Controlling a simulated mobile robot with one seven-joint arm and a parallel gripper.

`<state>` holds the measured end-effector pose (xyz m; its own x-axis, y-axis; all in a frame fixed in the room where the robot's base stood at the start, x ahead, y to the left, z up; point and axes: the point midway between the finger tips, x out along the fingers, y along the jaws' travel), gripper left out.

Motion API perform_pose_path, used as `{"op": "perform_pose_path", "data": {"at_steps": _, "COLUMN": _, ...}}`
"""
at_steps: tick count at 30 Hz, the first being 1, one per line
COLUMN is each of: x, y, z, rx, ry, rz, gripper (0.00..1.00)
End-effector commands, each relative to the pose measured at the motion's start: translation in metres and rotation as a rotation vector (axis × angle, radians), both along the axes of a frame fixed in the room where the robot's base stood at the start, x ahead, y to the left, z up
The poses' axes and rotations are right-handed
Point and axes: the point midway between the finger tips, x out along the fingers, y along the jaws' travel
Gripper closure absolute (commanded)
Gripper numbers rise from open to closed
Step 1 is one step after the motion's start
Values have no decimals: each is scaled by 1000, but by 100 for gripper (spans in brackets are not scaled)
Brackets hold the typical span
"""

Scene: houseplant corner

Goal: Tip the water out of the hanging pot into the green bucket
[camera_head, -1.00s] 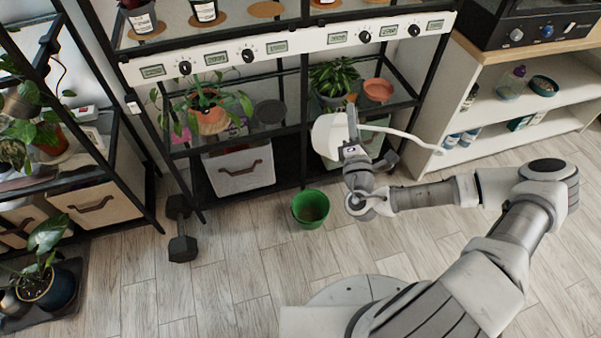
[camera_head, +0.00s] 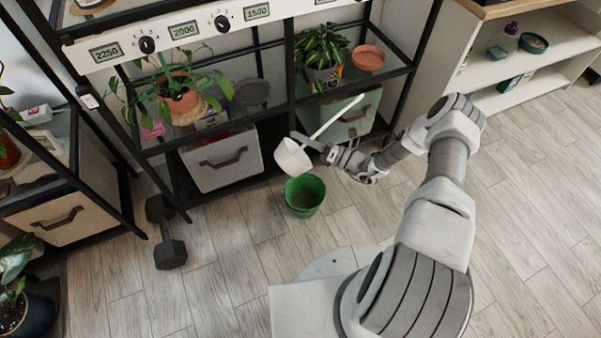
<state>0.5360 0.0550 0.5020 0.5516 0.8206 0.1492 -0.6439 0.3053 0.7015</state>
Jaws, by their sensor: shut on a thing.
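The white hanging pot (camera_head: 292,158) is held in the air, with its long pale bar (camera_head: 336,116) rising to the upper right. The pot looks tilted; its opening and any water inside cannot be made out. My gripper (camera_head: 313,145) is at the pot's right side, shut on it, with the contact hard to see. The green bucket (camera_head: 305,211) stands upright on the floor, just below the pot in the picture. Its inside shows a brownish bottom. The pot appears apart from the bucket, above its far rim.
Behind the pot is a black rack with a grey drawer box (camera_head: 221,163), a greenish box (camera_head: 354,118) and potted plants. A dumbbell (camera_head: 168,240) lies on the floor at left. A white shelf unit (camera_head: 530,75) stands at right. Floor around the bucket is clear.

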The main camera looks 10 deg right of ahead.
Motion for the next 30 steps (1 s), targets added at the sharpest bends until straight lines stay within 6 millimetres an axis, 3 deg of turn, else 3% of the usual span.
{"op": "perform_pose_path", "data": {"at_steps": 1, "x": -4, "y": 2, "z": -22, "rx": -21, "ry": -17, "rz": 63, "gripper": 100}}
{"op": "perform_pose_path", "data": {"at_steps": 3, "x": -12, "y": 4, "z": -43, "rx": -44, "ry": -39, "rz": 149, "gripper": 100}}
{"op": "perform_pose_path", "data": {"at_steps": 9, "x": -33, "y": 6, "z": -85, "rx": -85, "ry": -92, "rz": 340, "gripper": 100}}
{"op": "perform_pose_path", "data": {"at_steps": 15, "x": -43, "y": 5, "z": -101, "rx": -99, "ry": -118, "rz": 423, "gripper": 100}}
{"op": "perform_pose_path", "data": {"at_steps": 30, "x": -57, "y": 20, "z": -115, "rx": -227, "ry": -194, "rz": 434, "gripper": 100}}
